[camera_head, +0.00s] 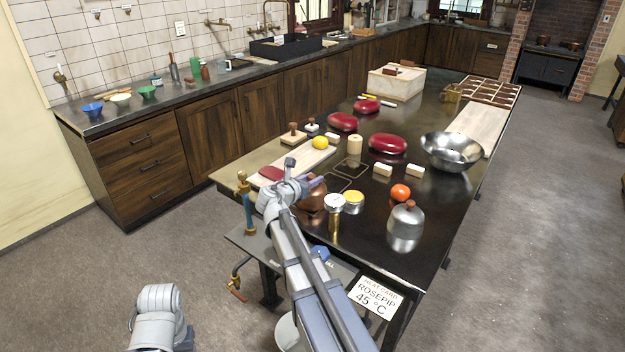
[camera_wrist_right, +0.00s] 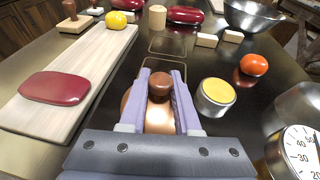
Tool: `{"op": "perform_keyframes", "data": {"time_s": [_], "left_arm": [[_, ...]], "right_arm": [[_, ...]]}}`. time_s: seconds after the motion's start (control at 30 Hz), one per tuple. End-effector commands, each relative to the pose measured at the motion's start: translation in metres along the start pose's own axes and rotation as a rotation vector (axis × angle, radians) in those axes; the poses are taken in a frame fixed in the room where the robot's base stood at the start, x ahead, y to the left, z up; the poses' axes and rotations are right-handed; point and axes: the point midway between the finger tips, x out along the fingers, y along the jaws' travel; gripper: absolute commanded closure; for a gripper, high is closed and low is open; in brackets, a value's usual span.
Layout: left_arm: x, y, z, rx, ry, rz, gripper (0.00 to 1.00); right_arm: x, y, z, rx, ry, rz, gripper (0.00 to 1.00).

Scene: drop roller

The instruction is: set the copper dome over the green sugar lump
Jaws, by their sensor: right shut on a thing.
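The copper dome (camera_head: 313,199) with a brown knob is at the near left part of the dark table. In the wrist view the knob (camera_wrist_right: 164,84) sits between the fingers of my right gripper (camera_wrist_right: 163,80), with the copper body (camera_wrist_right: 158,115) below. My right gripper also shows in the head view (camera_head: 314,183), shut on the dome. I cannot tell whether the dome touches the table. I see no green sugar lump on the table; pale blocks (camera_head: 383,169) stand farther back. My left gripper is out of view.
A yellow-topped tin (camera_head: 354,202), a dial gauge (camera_head: 335,203), a steel dome (camera_head: 405,230) and an orange-red ball (camera_head: 400,192) stand to the right. A pale board (camera_head: 300,160) lies left. Square outlines (camera_head: 352,170) mark clear table behind the dome. A steel bowl (camera_head: 451,150) stands farther right.

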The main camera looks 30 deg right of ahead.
Motion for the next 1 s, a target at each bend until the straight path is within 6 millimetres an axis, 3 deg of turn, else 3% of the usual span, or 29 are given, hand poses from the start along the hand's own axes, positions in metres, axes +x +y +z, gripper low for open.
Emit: {"op": "perform_keyframes", "data": {"time_s": [0.33,0.37,0.67,1.0], "left_arm": [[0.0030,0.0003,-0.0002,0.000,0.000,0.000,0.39],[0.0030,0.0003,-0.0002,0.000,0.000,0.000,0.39],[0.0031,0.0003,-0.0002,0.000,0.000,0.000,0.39],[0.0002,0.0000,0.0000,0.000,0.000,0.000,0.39]], "right_arm": [[0.0008,0.0000,-0.0029,0.000,0.000,0.000,1.00],[0.0008,0.0000,-0.0029,0.000,0.000,0.000,0.68],[0.0009,0.0000,-0.0029,0.000,0.000,0.000,0.34],[-0.0069,-0.0004,-0.0023,0.000,0.000,0.001,0.34]]}}
